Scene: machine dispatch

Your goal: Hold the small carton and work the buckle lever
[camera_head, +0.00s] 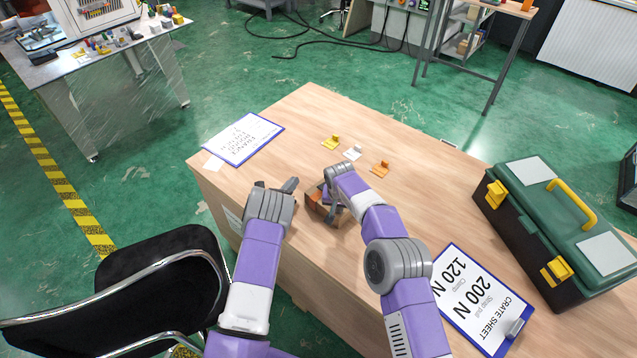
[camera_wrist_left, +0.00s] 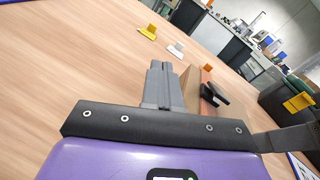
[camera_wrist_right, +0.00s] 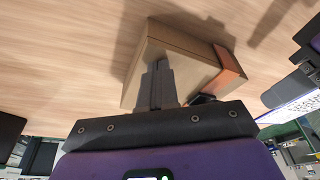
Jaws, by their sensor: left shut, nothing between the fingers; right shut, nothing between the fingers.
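The small brown carton (camera_head: 314,212) stands near the table's front edge, partly hidden by my right gripper. It also shows in the left wrist view (camera_wrist_left: 190,87) and the right wrist view (camera_wrist_right: 172,62), with an orange band (camera_wrist_right: 230,70) at one end. A black part (camera_wrist_left: 213,94), perhaps the buckle lever, sticks out by the carton in the left wrist view. My left gripper (camera_head: 290,186) is shut and empty, left of the carton. My right gripper (camera_head: 333,212) is shut and empty, close to the carton; I cannot tell whether it touches.
Yellow (camera_head: 331,143), white (camera_head: 352,153) and orange (camera_head: 380,169) clips stand on the table (camera_head: 310,110) behind the carton. A clipboard (camera_head: 243,138) lies at left, a crate sheet (camera_head: 482,300) at right. A green toolbox (camera_head: 520,225) stands at far right. A chair (camera_head: 165,280) stands front left.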

